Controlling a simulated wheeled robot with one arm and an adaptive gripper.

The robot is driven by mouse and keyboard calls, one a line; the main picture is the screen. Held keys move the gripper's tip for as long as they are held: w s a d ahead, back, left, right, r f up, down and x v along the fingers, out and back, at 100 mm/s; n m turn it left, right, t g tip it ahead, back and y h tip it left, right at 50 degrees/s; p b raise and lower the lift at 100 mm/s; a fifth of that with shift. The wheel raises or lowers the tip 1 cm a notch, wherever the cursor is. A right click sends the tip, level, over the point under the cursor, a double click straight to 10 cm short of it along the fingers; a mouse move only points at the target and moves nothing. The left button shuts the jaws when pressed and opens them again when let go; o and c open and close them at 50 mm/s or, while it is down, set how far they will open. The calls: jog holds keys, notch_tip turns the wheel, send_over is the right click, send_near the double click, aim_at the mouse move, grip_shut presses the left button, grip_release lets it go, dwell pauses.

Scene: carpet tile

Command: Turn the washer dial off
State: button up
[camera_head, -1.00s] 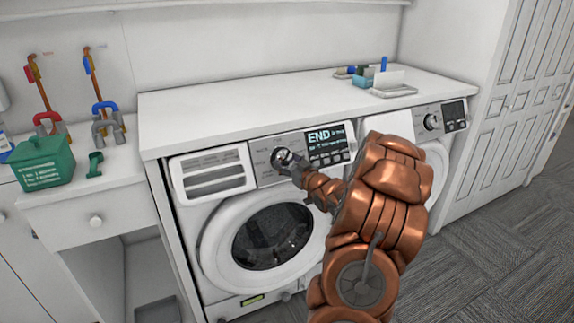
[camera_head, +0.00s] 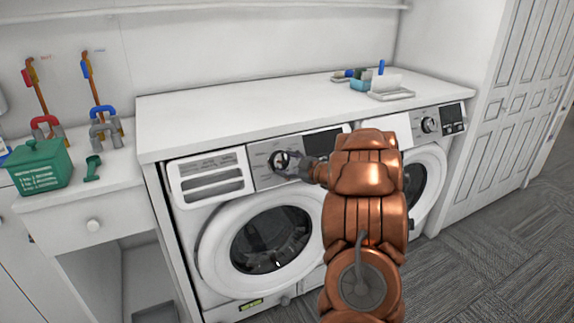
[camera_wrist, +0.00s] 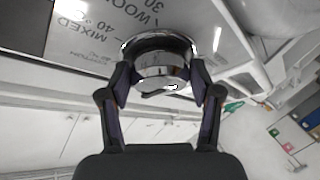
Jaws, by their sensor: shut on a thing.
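The washer dial (camera_head: 279,159) is a round silver knob on the left machine's grey control panel (camera_head: 262,149). In the wrist view the dial (camera_wrist: 160,62) sits between my two fingers, with printed labels such as MIXED and WOOL beside it. My gripper (camera_head: 287,162) is shut on the dial; the wrist view shows the fingers (camera_wrist: 160,82) on either side of it. The washer's display (camera_head: 324,142) looks dark, and my arm hides part of the panel's right side. The washer (camera_head: 204,249) has its round door closed.
A second machine with its own dial (camera_head: 429,125) stands to the right. The white countertop (camera_head: 230,110) above carries a tray (camera_head: 391,94) and small items. A green box (camera_head: 40,168) sits on the left counter. Carpet floor (camera_head: 470,275) is open at right.

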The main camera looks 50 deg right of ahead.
dwell(0.4)
jog(key=o, duration=1.1)
jog(key=shift+s, duration=0.1)
jog(key=s, duration=0.4)
jog(key=s+r, duration=0.1)
jog(key=s, duration=0.2)
jog(key=s+r, duration=0.1)
jog(key=s, duration=0.3)
jog(key=shift+s+d, duration=0.2)
jog(key=shift+s, duration=0.1)
